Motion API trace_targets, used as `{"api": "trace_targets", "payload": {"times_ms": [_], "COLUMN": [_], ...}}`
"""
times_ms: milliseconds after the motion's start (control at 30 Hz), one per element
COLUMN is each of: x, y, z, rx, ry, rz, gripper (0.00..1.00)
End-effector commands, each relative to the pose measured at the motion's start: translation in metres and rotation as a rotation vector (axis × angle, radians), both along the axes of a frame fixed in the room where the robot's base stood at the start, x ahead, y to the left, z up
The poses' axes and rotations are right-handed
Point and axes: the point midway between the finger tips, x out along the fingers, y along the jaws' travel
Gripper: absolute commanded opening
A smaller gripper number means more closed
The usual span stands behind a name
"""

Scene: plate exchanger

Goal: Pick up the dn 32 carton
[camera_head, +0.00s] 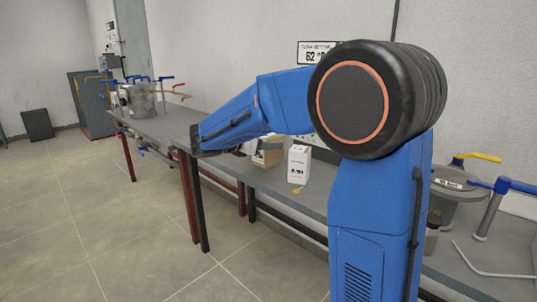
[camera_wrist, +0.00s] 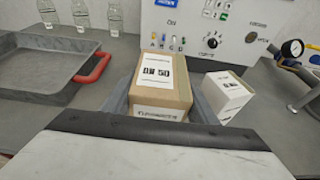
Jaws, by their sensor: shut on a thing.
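A brown carton (camera_wrist: 162,85) with a white label on top stands in the middle of the wrist view. The dark print on its label seems to end in 50; I cannot make out a 32. My gripper (camera_wrist: 160,98) is shut on this carton, with a grey finger along its left and right sides. In the head view the brown carton (camera_head: 268,153) shows partly beyond my forearm, and the gripper is mostly hidden. I cannot tell whether the carton touches the bench. A white carton (camera_wrist: 228,96) stands close to its right, also in the head view (camera_head: 299,165).
A grey tray (camera_wrist: 38,92) with a red handle (camera_wrist: 96,68) lies left on the bench (camera_head: 165,127). Clear bottles (camera_wrist: 82,17) stand behind it. A panel with a knob (camera_wrist: 213,42) rises behind the cartons. A gauge (camera_wrist: 291,50) and pipework are at the right.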

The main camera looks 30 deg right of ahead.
Motion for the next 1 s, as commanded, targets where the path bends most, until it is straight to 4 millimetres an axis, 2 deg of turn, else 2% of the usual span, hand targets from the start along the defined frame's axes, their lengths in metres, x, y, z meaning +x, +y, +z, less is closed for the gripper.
{"api": "trace_targets", "payload": {"times_ms": [300,700,733,800,1000], "x": [0.0,0.0,0.0,0.0,0.0], "y": [0.0,0.0,0.0,0.0,0.0], "z": [-0.034,-0.038,-0.038,-0.038,-0.038], "rx": [0.001,0.001,0.001,0.001,0.001], "ry": [0.001,0.0,0.0,0.0,0.0], "rz": [0.0,0.0,0.0,0.0,0.0], "gripper": [0.28,0.28,0.58,0.72,0.72]}}
